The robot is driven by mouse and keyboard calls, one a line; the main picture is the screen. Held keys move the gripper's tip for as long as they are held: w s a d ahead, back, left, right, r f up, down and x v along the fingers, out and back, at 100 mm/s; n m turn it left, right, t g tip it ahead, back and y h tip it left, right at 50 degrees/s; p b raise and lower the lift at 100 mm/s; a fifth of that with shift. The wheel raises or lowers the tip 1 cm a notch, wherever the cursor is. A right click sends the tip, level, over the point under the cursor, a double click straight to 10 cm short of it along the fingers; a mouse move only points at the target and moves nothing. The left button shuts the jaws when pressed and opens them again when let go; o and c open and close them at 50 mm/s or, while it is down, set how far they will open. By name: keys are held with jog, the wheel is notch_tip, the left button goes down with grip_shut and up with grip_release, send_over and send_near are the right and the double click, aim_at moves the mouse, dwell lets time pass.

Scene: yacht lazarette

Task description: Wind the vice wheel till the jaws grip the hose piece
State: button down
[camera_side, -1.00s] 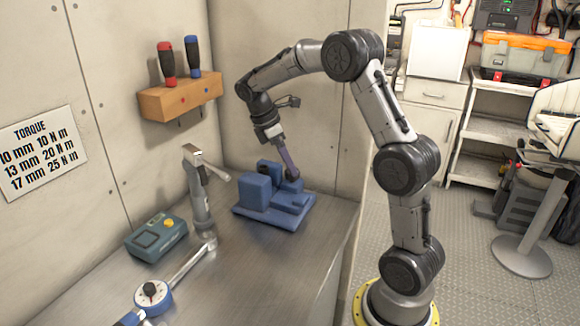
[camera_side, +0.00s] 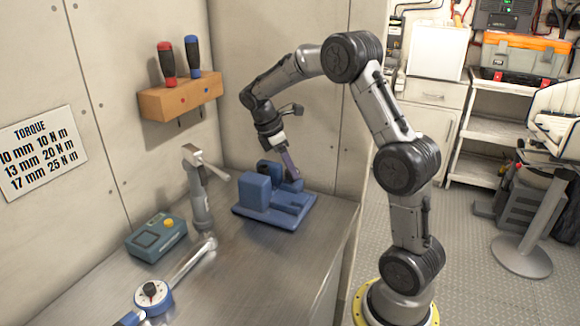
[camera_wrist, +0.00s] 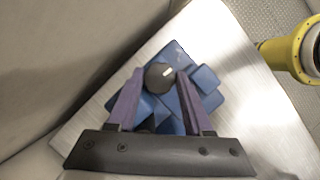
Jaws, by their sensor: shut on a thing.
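The blue vice (camera_side: 256,193) sits on the metal bench near the corner, with a tall block at its left and lower parts at its right. It also shows from above in the wrist view (camera_wrist: 208,77). The vice wheel (camera_wrist: 160,74) is a round dark knob with a pale mark on top. My gripper (camera_wrist: 161,80) comes down from above with its two purple fingers on either side of the wheel, shut on it. In the side view my gripper (camera_side: 294,178) covers the wheel. I cannot make out the hose piece in either view.
A grey post with a lever (camera_side: 199,185) stands close left of the vice. A teal box with a yellow knob (camera_side: 156,237) and a torque wrench (camera_side: 153,296) lie further front-left. A wooden rack with two screwdrivers (camera_side: 180,97) hangs on the wall.

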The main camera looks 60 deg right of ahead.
dwell(0.3)
jog(key=m+y, duration=0.1)
jog(key=m, duration=0.3)
jog(key=shift+d+g, duration=0.1)
jog(key=shift+g, duration=0.3)
jog(key=m, duration=0.1)
jog(key=m+y, duration=0.1)
jog(key=m, duration=0.1)
jog(key=shift+d+m+g+y, duration=0.1)
jog(key=shift+m+g+y, duration=0.2)
jog(key=m+y, duration=0.1)
jog(key=m, duration=0.2)
jog(key=m+y, duration=0.1)
jog(key=m, duration=0.2)
jog(key=shift+d+y, duration=0.15)
jog(key=shift+y, duration=0.15)
jog(key=shift+m+t, duration=0.3)
jog(key=shift+t, duration=0.1)
jog(key=shift+c, duration=1.5)
grip_release()
